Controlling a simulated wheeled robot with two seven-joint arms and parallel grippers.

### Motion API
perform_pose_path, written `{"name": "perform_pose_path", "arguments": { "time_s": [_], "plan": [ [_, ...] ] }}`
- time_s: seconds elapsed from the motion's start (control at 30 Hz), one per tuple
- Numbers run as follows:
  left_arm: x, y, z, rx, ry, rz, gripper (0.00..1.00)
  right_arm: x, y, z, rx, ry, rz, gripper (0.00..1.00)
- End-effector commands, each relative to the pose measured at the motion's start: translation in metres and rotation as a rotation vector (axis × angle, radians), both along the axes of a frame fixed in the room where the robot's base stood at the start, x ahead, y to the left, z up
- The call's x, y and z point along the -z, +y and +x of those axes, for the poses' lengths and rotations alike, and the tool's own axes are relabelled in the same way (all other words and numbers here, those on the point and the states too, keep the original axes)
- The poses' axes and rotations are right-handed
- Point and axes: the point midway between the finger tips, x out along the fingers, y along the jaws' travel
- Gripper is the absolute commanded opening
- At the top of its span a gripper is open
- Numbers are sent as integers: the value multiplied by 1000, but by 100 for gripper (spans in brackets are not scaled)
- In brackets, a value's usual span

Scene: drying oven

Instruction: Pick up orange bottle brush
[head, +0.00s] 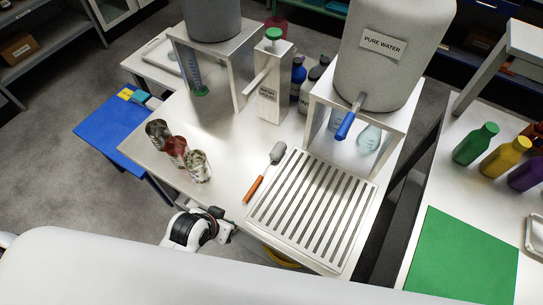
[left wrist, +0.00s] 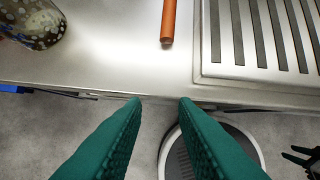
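The orange bottle brush lies on the steel table, its orange handle (head: 254,190) towards the front edge and its grey head (head: 277,153) pointing away, left of the slotted drain rack. In the left wrist view the handle end (left wrist: 168,28) shows at the top, and the brush head is out of frame. My left gripper (head: 226,232) is at the table's front edge, short of the handle. Its green fingers (left wrist: 160,100) are apart with nothing between them. A dark pronged shape (left wrist: 301,160) at the right edge of the wrist view may be my right gripper; its state is unclear.
The slotted rack (head: 313,208) lies right of the brush. Several glass containers (head: 178,152) stand to its left. Behind are a boxy dispenser (head: 268,88) and a pure water tank (head: 385,62) with a blue tap (head: 345,126). The steel around the handle is clear.

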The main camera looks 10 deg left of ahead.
Motion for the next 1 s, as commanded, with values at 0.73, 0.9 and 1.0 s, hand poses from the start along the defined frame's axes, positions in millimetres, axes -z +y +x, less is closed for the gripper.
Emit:
{"name": "perform_pose_path", "arguments": {
  "time_s": [0.73, 0.9, 1.0],
  "plan": [
    [-13, -36, 96, 92, -325, -94, 26, -16, -11, 9, 4, -15, -13, 36],
    [-1, -40, 107, 92, -324, -93, 26, -16, -11, 9, 2, -14, -12, 36],
    [2, -41, 110, 92, -325, -92, 26, -17, -10, 9, 2, -14, -12, 36]
  ]
}}
